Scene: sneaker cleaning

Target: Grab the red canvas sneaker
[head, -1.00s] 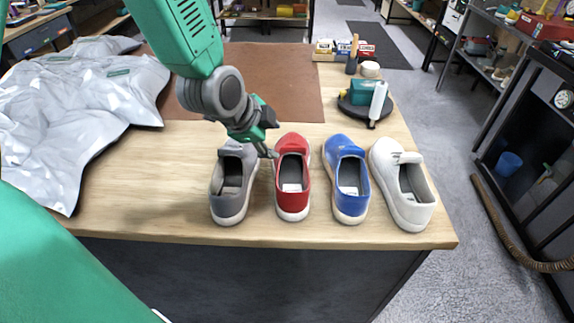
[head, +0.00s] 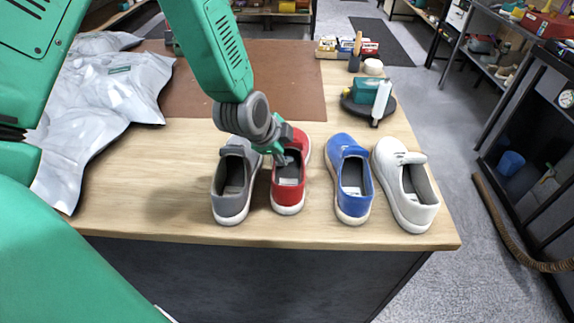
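The red canvas sneaker (head: 288,197) stands on the wooden table, second from the left in a row of shoes. My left gripper (head: 281,160) is over its opening, with the fingertips at or inside the collar. The wrist hides part of the shoe's upper and tongue. The fingers are small and partly hidden, so I cannot tell whether they are open or shut on the shoe. My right gripper is not in view.
A grey shoe (head: 232,203) stands close to the left of the red one. A blue shoe (head: 353,204) and a white shoe (head: 408,190) stand to the right. Silvery bags (head: 100,105) lie at the left. A brown mat (head: 290,85) covers the table's back.

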